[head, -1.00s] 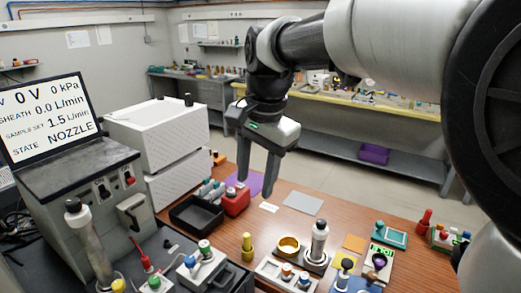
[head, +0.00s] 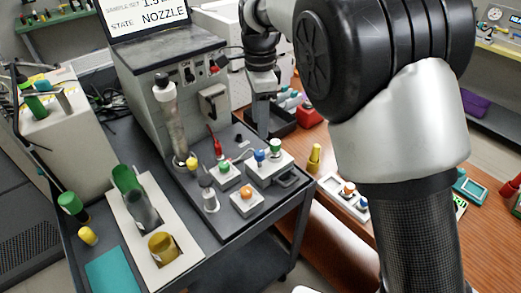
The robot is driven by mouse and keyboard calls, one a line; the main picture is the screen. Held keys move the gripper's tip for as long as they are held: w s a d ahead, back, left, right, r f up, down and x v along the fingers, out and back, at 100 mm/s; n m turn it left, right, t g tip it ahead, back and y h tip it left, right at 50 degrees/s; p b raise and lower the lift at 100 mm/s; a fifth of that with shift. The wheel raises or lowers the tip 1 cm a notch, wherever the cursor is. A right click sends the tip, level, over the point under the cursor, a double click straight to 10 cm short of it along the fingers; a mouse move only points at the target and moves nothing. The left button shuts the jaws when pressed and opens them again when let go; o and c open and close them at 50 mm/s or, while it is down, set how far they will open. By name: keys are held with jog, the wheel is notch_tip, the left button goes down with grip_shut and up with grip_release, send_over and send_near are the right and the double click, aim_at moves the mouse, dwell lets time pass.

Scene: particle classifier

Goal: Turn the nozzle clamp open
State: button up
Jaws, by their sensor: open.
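The grey classifier unit (head: 165,75) stands at centre left, below a screen (head: 140,20) whose state line reads NOZZLE. A grey latch-like part (head: 213,103) sits on its front; I cannot tell for certain whether it is the nozzle clamp. A slanted metal tube with a white collar and black top (head: 171,125) stands in front of the unit. My gripper (head: 262,132) points down to the right of the unit, apart from the latch-like part. It is open, seen side-on, so its fingers overlap. Nothing shows between them.
A dark cart top carries small blocks with coloured knobs (head: 270,165), a red-tipped tool (head: 217,148) and a white holder (head: 150,235) with cylinders. A black tray (head: 284,120) is close behind my gripper. My arm covers much of the wooden table (head: 330,215).

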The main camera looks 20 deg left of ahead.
aim_at(260, 152)
notch_tip(260, 152, down, 10)
jog(key=shift+f+b, duration=0.2)
jog(key=shift+b, duration=0.3)
jog(key=c, duration=1)
